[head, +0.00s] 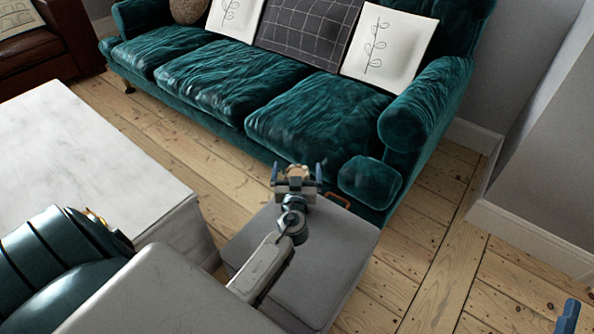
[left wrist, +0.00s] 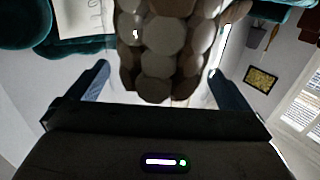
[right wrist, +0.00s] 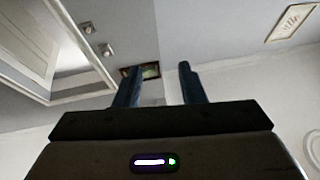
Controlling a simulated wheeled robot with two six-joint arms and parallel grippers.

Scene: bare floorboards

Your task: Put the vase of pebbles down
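The vase of pebbles (left wrist: 165,50) fills the space between my left fingers in the left wrist view, showing rounded brown and grey stones. In the head view only a small tan part of the vase (head: 297,172) shows; my gripper hides the rest. My left gripper (head: 298,180) has a finger on each side of the vase and appears closed on it. It appears over the far edge of the grey ottoman; its height above it is unclear. My right gripper (right wrist: 158,85) is empty with its fingers apart; one blue fingertip shows at the head view's lower right.
The grey ottoman (head: 335,245) has a bare top and an orange handle (head: 338,199). A teal sofa (head: 300,110) with cushions stands behind it. A white marble-like table (head: 85,150) is at left. Bare floorboards (head: 440,270) lie open at right.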

